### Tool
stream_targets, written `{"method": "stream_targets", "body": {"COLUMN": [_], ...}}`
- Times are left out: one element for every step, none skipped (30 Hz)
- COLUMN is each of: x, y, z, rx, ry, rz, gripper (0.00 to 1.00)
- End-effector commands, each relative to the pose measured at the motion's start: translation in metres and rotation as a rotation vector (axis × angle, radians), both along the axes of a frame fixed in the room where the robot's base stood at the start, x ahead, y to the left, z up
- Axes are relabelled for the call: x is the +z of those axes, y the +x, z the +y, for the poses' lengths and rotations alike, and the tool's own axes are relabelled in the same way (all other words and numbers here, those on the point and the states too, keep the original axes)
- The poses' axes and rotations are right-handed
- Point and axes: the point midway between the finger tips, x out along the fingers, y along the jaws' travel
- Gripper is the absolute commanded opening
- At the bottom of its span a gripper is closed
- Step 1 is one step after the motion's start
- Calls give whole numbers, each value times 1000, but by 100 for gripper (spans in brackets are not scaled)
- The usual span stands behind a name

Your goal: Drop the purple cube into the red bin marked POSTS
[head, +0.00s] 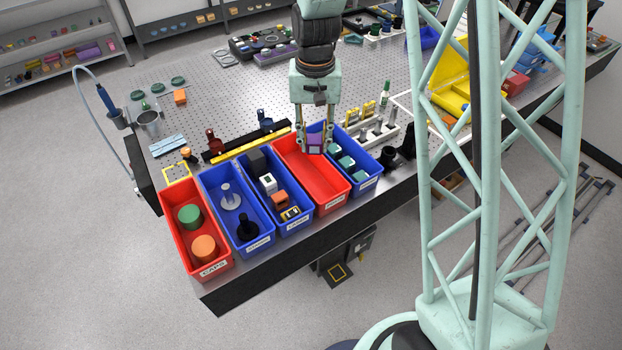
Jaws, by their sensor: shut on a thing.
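My gripper (314,147) points down and is shut on the purple cube (315,139), which shows between its two fingers. The cube and fingertips appear over the back part of a red bin (323,187). The gap between cube and bin is hard to judge from this view. This red bin looks empty in its visible part. Its front label is too small to read surely. A second red bin (208,268) at the far left end of the row is labelled CAPS and holds a green and an orange cylinder.
Blue bins (250,245) with parts stand left of the empty red bin, and another blue bin (362,188) with teal pieces stands to its right. A yellow bar (238,150) and a rack with yellow tops (357,125) stand behind. My lattice column blocks the right side.

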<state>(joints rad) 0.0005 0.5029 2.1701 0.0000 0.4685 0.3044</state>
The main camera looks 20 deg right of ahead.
Motion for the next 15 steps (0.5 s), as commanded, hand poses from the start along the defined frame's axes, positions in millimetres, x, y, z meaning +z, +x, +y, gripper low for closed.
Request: {"method": "stream_targets", "body": {"x": [-6, -8, -10, -12, -13, -15, -16, -17, -18, -19, -20, -20, -20, -20, -20], "y": [0, 0, 0, 0, 0, 0, 0, 0, 0, 0, 0, 0, 0, 0, 0], "z": [0, 0, 0, 0, 0, 0, 0, 0, 0, 0, 0, 0, 0, 0, 0], "rx": [0, 0, 0, 0, 0, 0, 0, 0, 0, 0, 0, 0, 0, 0, 0], "ry": [0, 0, 0, 0, 0, 0, 0, 0, 0, 0, 0, 0, 0, 0, 0], "rz": [0, 0, 0, 0, 0, 0, 0, 0, 0, 0, 0, 0, 0, 0, 0], "gripper": [13, 13, 13, 13, 13, 13, 13, 13, 13, 13, 13, 13, 13, 13, 13]}}
